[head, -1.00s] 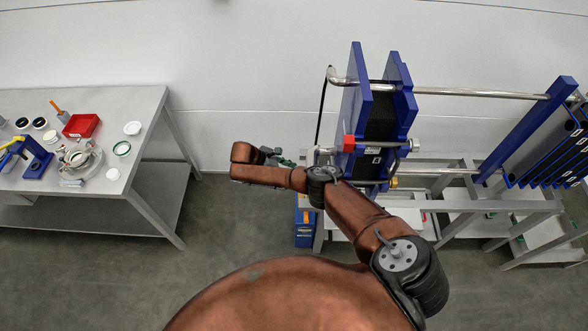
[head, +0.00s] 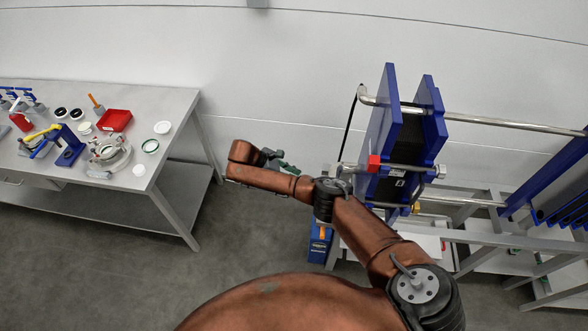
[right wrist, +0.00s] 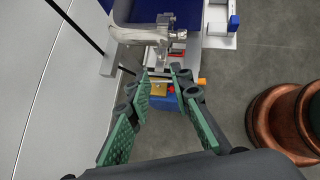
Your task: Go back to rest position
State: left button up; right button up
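My right arm reaches from the lower right towards the middle of the head view. Its gripper (head: 290,169) is at the end, left of the blue plate unit (head: 377,125), with a visible gap to it. In the right wrist view, the gripper (right wrist: 161,77) has its two green-padded fingers spread apart, with nothing between them. Beyond the fingertips, further off, are a metal fitting (right wrist: 157,35) and a blue box with a yellow part (right wrist: 159,90). My left gripper is not in view.
A grey table (head: 178,100) at the left holds a red tray (head: 115,121), a yellow-handled blue press (head: 66,146) and several small parts. Metal frames (head: 480,237) stand at the right. Open floor (head: 110,265) lies between the table and the plate unit.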

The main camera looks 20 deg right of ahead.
jog(key=s+f+m+y+b, duration=0.15)
jog(key=s+f, duration=0.25)
jog(key=f, duration=0.7)
jog(key=s+f+m+y+b, duration=0.15)
jog(key=s+f, duration=0.25)
jog(key=f, duration=0.7)
jog(key=s+f+m+y+b, duration=0.15)
jog(key=s+f, duration=0.25)
jog(key=f, duration=0.7)
jog(key=s+d+f+m+t+y+b, duration=0.1)
jog(key=s+d+f+m+y+b, duration=0.2)
jog(key=s+f, duration=1.4)
jog(key=s+d+f+m+t+b, duration=0.1)
jog(key=s+f+m, duration=0.2)
jog(key=s, duration=1.2)
jog(key=s+d+f+m+y+b, duration=0.1)
jog(key=s+f+m, duration=0.2)
jog(key=s+f, duration=0.7)
jog(key=s, duration=0.5)
jog(key=shift+s+d+m+t, duration=0.15)
jog(key=shift+d+m+t, duration=0.2)
jog(key=shift+d+t, duration=0.05)
jog(key=shift+o, duration=0.5)
